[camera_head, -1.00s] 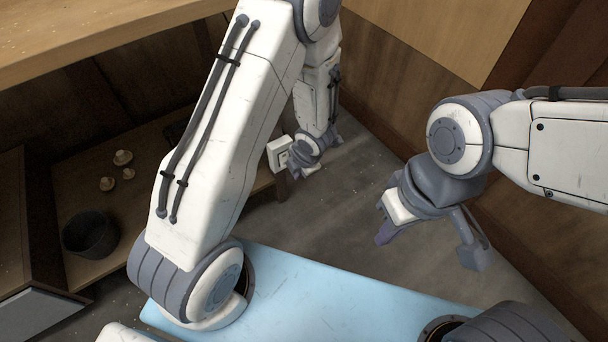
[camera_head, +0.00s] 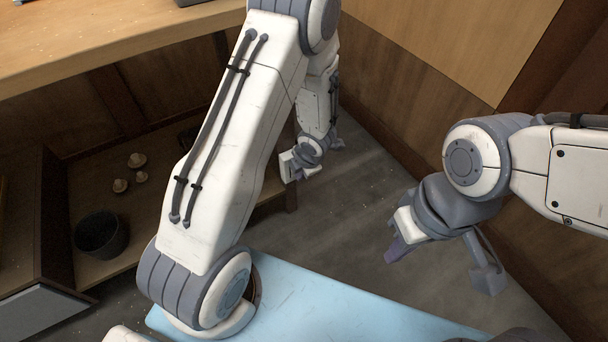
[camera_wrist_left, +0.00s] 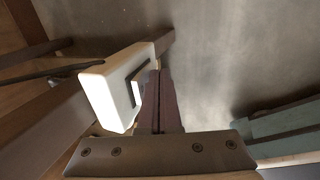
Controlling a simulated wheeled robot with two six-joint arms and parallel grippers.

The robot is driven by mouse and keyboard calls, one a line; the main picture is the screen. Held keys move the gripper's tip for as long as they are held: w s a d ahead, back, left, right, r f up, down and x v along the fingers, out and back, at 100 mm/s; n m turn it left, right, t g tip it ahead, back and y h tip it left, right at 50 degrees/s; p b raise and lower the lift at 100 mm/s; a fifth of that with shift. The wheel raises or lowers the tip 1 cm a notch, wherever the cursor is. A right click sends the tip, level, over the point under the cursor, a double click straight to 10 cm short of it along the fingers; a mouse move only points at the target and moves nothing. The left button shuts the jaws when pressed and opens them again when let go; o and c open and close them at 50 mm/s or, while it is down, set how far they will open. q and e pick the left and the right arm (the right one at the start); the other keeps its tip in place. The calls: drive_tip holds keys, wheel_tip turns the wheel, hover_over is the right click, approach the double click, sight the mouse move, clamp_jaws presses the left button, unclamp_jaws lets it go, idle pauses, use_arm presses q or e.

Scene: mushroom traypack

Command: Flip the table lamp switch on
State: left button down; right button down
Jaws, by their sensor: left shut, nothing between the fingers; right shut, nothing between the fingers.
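A white switch box with a dark-framed rocker (camera_wrist_left: 112,88) fills the left middle of the left wrist view. A white boxy shape beside the lower shelf in the head view (camera_head: 288,165) appears to be the same box. My left gripper (camera_wrist_left: 160,75) is shut and empty, its narrow fingers close along the box's right side. Whether they touch it, and the rocker's position, I cannot tell. In the head view the left fingertips are hidden. My right gripper (camera_head: 395,252) is shut and empty, hanging over the floor at the right. No lamp is recognisable.
Wood-panelled walls (camera_head: 440,110) stand at the right. Grey floor (camera_head: 360,170) is open between the shelf and wall.

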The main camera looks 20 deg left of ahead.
use_arm(q)
drive_tip(key=shift+r+p, duration=0.8)
drive_tip(key=shift+p, duration=0.1)
drive_tip(key=s+d+r+p, duration=0.6)
drive_tip(key=d+r, duration=0.1)
drive_tip(key=r, duration=0.1)
drive_tip(key=shift+d, duration=0.25)
